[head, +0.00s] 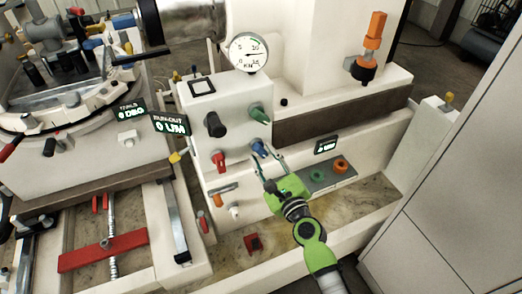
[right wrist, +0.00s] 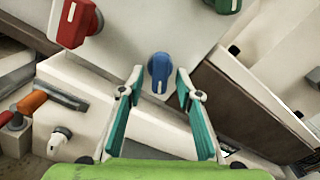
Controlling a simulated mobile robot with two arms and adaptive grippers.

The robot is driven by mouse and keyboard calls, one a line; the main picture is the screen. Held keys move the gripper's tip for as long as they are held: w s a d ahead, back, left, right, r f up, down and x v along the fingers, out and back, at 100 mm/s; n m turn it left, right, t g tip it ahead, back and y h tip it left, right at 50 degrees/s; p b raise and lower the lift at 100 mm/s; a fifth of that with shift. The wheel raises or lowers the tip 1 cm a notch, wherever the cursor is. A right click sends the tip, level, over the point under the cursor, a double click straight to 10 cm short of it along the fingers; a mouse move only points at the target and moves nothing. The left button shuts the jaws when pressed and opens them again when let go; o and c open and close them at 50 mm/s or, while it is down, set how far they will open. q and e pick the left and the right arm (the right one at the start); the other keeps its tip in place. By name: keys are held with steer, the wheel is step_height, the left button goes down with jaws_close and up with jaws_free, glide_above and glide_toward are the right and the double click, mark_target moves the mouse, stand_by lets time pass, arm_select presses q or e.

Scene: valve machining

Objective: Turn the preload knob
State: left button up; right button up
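A blue knob (head: 259,149) sits on the white machine panel, below a green knob (head: 260,114) and right of a red knob (head: 219,161). No readable label marks which one is the preload knob. My right gripper (head: 269,162) is open and reaches toward the blue knob from below. In the right wrist view, the blue knob (right wrist: 159,70) shows between the two teal fingertips (right wrist: 160,78), with a gap on each side. I cannot tell whether the tips reach its depth. My left gripper is not in view.
A black knob (head: 215,124) and a round dial gauge (head: 248,53) are above. A grey plate (head: 328,177) with a green and an orange button lies right of my gripper. An orange handle (head: 222,197) and white knob (head: 235,212) are at lower left.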

steer(key=shift+x, duration=1.3)
steer(key=c, duration=0.8)
